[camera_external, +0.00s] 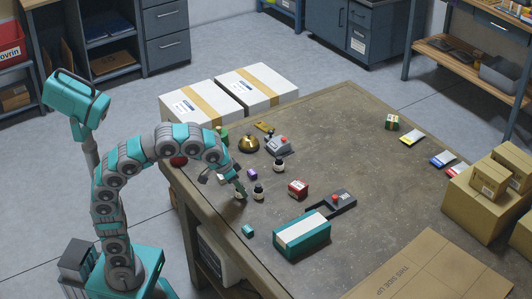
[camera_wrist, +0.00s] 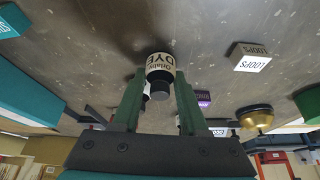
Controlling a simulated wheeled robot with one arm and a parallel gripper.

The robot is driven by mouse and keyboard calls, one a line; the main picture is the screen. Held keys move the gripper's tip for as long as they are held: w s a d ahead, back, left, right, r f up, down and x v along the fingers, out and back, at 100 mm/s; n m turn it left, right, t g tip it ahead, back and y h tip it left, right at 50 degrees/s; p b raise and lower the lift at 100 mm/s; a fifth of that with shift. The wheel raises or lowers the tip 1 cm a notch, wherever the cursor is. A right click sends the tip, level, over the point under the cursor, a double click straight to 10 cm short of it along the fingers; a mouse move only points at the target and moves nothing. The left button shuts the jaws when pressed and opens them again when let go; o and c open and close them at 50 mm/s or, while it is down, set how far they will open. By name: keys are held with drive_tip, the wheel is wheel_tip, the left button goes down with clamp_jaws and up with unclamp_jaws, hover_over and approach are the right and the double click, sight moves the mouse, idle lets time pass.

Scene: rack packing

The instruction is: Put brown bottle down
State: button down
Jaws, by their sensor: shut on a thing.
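The brown bottle (camera_wrist: 160,62) has a cream label reading "DYE" and a dark cap. In the wrist view it is between the fingertips of my gripper (camera_wrist: 158,78), which is shut on it. In the external view my gripper (camera_external: 240,188) points down at the near left part of the table (camera_external: 350,140). The held bottle is mostly hidden there by the fingers. I cannot tell whether its base touches the table.
A dark bottle (camera_external: 258,193) stands just right of my gripper, another (camera_external: 278,166) farther back. A purple box (camera_external: 252,174), a brass bell (camera_external: 249,145), a red box (camera_external: 298,189) and a teal-and-white box (camera_external: 302,236) are nearby. The table's right middle is clear.

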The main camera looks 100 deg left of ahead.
drive_tip(key=shift+f, duration=0.1)
drive_tip(key=c, duration=0.9)
unclamp_jaws()
drive_tip(key=shift+f, duration=0.1)
drive_tip(key=o, duration=0.5)
drive_tip(key=shift+c, duration=0.2)
drive_tip(key=shift+s+r, duration=0.1)
drive_tip(key=shift+r, duration=0.4)
drive_tip(key=v, duration=1.1)
drive_tip(key=shift+s+d+r+p, duration=0.1)
drive_tip(key=shift+d+p, duration=0.05)
drive_tip(key=shift+p, duration=0.15)
drive_tip(key=shift+c, duration=0.8)
